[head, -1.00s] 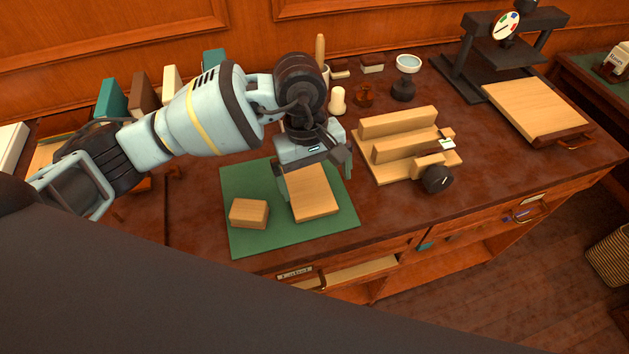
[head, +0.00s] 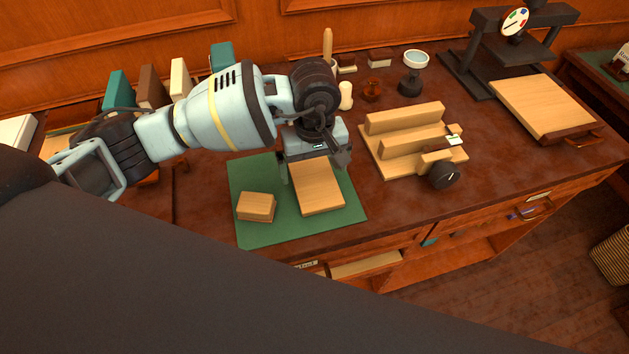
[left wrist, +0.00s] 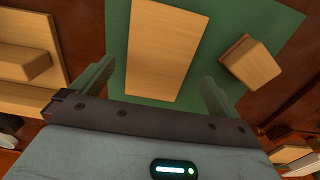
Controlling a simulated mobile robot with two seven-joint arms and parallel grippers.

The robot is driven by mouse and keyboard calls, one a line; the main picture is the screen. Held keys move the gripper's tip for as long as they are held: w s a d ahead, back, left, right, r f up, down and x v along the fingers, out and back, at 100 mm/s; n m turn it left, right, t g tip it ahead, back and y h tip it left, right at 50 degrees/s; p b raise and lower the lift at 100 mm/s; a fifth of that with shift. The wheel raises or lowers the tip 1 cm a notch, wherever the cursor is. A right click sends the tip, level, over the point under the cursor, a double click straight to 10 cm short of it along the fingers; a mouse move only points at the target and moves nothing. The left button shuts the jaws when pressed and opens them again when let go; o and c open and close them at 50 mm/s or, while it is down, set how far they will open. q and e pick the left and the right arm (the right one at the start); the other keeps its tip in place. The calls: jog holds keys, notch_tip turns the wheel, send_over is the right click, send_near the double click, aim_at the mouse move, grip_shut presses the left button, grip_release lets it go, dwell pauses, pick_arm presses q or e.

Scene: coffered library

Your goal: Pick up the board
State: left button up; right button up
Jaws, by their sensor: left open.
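The board (head: 319,190) is a flat, pale wooden rectangle. It lies on a green mat (head: 283,233) on the desk, and it also shows in the left wrist view (left wrist: 165,45). My left gripper (head: 314,165) is at the board's far end, open and empty. In the left wrist view its two green fingers (left wrist: 158,85) are spread wider than the board, one toward each side, with gaps between. The gripper body hides the board's far edge in the head view. My right gripper is in neither view now.
A small wooden block (head: 256,207) sits on the mat left of the board. A wooden fixture with a black knob (head: 445,175) stands to the right. A dark press (head: 483,55) with a wooden plate (head: 541,105) is farther right. Books (head: 152,88) stand behind my arm.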

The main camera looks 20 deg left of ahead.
aim_at(315, 181)
pick_arm(q)
notch_tip(315, 181, down, 2)
jog(key=shift+d+f, duration=0.1)
jog(key=shift+f, duration=0.6)
jog(key=shift+w, duration=0.1)
jog(key=c, duration=1)
jog(key=shift+o, duration=0.2)
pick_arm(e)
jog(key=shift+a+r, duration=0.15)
pick_arm(q)
jog(key=shift+r, duration=0.1)
jog(key=shift+r, duration=0.5)
notch_tip(315, 181, up, 2)
jog(key=shift+r, duration=0.1)
jog(key=s+d+r+b, duration=0.1)
jog(key=s+d, duration=0.9)
jog(key=s, duration=0.2)
jog(key=shift+s+r, duration=0.15)
jog(key=shift+r, duration=0.15)
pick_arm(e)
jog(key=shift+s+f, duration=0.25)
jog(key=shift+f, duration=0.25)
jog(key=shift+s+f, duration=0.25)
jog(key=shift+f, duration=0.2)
